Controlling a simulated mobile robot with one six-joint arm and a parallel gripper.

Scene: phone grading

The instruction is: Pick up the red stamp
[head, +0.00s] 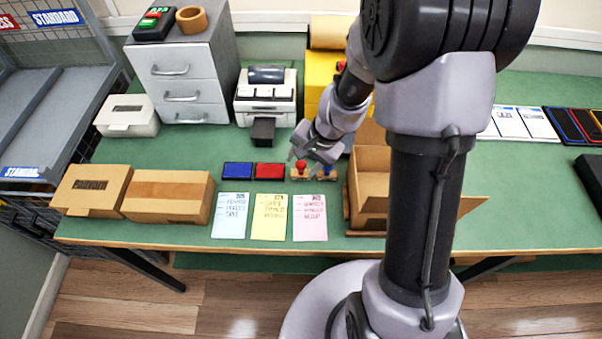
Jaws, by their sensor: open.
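The red stamp (301,166) stands upright in a small wooden holder (313,177) on the green table. Its red knob shows. The blue stamp (327,171) stands just to its right in the same holder, partly covered by my gripper. My gripper (304,160) is open and points down over the holder, very close to the red stamp. I cannot tell whether a finger touches it or whether the stamp is between the fingers.
A blue ink pad (237,170) and a red ink pad (270,170) lie left of the holder. An open cardboard box (368,185) stands close on the right. Blue, yellow and pink cards (310,218) lie in front. A printer (265,98) stands behind.

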